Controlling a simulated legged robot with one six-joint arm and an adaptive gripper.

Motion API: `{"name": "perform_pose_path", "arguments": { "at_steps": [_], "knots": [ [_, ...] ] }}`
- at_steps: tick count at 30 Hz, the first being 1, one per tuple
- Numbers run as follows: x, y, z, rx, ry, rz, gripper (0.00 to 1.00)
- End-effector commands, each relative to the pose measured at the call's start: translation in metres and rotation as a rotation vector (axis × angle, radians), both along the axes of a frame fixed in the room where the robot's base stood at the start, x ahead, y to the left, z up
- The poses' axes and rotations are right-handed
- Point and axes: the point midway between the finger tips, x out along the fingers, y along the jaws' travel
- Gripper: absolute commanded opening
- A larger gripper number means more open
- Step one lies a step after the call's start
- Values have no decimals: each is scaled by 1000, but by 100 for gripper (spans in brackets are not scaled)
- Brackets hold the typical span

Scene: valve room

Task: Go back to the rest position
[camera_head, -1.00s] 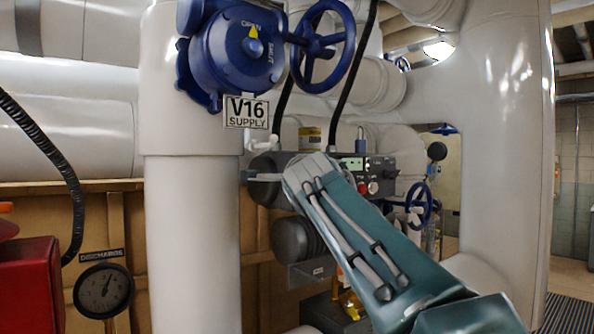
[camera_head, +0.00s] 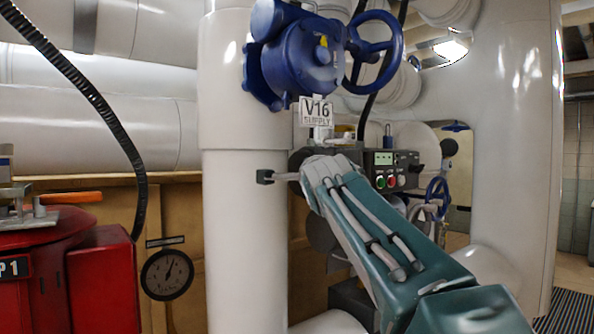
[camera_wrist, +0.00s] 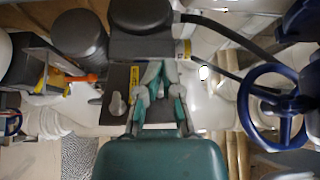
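My arm reaches from the lower right of the head view up toward the middle. My gripper (camera_head: 265,177) is at its far end, in front of the thick white vertical pipe (camera_head: 243,240) and below the V16 supply valve. In the wrist view, the teal fingers of my gripper (camera_wrist: 160,72) lie close together near the middle. Nothing held shows between them, but the tips are too small and dark to tell whether they meet. The head view shows the gripper only side-on.
The blue V16 valve (camera_head: 300,65) and its handwheel (camera_head: 374,52) are just above the arm. A control box (camera_head: 391,170) is behind it. A red machine (camera_head: 75,285), black hose (camera_head: 85,95) and gauge (camera_head: 167,275) are at left. A blue handwheel shows in the wrist view (camera_wrist: 244,105).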

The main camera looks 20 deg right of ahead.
Motion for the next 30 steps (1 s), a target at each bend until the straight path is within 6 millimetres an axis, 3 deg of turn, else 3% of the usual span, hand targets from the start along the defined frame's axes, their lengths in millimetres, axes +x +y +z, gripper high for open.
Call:
{"name": "perform_pose_path", "arguments": {
  "at_steps": [7, 11, 20, 30],
  "knots": [
    [-5, 7, -6, -31, 29, 0, 0],
    [-28, 14, -40, -154, 167, -2, 0],
    [-116, 35, -171, -571, 610, 136, 0],
    [-245, 65, -331, -1038, 985, 562, 0]
  ]
}}
